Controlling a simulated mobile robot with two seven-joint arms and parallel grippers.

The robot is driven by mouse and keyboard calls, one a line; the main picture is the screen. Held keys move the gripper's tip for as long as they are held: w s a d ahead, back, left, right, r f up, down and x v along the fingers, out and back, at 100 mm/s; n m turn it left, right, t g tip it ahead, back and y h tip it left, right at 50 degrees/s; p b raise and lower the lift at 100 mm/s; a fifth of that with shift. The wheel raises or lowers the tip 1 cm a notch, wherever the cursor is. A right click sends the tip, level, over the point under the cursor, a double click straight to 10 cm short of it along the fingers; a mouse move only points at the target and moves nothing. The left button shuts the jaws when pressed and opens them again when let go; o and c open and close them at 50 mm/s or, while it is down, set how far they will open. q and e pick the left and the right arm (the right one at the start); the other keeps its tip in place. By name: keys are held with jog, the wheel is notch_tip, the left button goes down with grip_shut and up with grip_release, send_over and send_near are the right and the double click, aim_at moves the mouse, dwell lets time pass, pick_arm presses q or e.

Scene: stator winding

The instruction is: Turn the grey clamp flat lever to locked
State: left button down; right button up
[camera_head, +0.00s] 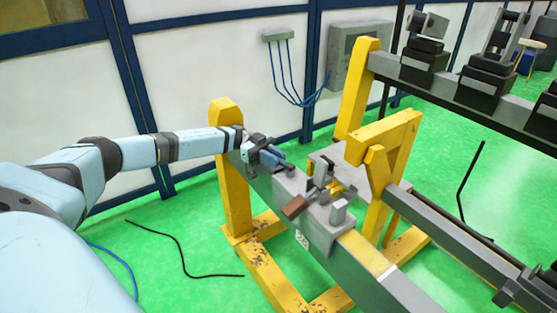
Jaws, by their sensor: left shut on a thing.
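My left gripper (280,160) reaches in from the left to the far end of the grey beam. It is shut on a small grey part there, which seems to be the flat lever of the grey clamp; the fingers hide most of it, so its angle cannot be told. A grey clamp block (318,228) sits on the beam just right of and nearer than the gripper. A brown-ended handle (295,207) sticks out from its near left side. My right gripper is not in view.
A yellow post (230,170) stands close beside my left gripper. Another yellow frame (385,145) and a grey plate (343,165) stand right of the clamp block. Black cables (180,252) lie on the green floor. A rail with dark fixtures (425,62) is at the back right.

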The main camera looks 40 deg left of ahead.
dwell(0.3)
pick_arm(q)
jog(key=c, duration=1)
grip_release()
jog(key=shift+c, duration=0.2)
jog(key=a+b, duration=0.1)
jog(key=a, duration=1.2)
jog(key=shift+w+a+b, duration=0.15)
jog(key=shift+a+b, duration=0.15)
jog(key=shift+a, duration=0.05)
